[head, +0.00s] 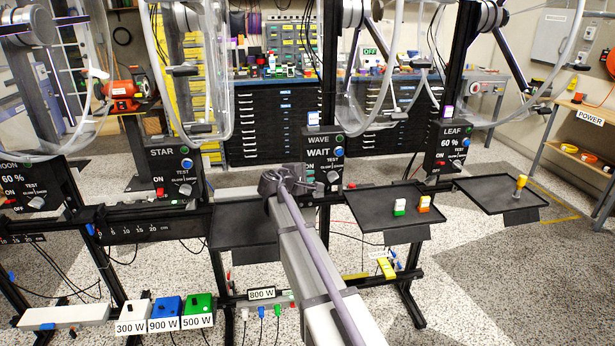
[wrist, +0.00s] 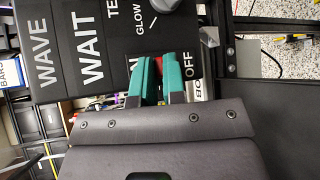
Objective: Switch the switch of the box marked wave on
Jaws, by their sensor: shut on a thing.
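The black box marked WAVE (head: 325,152) hangs on the frame at centre and its screen text reads WAIT. In the wrist view the WAVE box (wrist: 75,45) fills the top left, turned sideways. My gripper (wrist: 160,70) has teal fingers at the box's lower panel, beside the OFF label. A bit of the red switch (wrist: 158,65) shows between the fingers, which are shut on it. The fingers hide most of the switch and the ON label, so its position cannot be told.
Similar boxes marked STAR (head: 172,165) and LEAF (head: 449,145) stand left and right. A black tray (head: 370,205) right of my arm holds a green and an orange switch-like piece. Another tray (head: 500,192) holds a yellow-topped piece.

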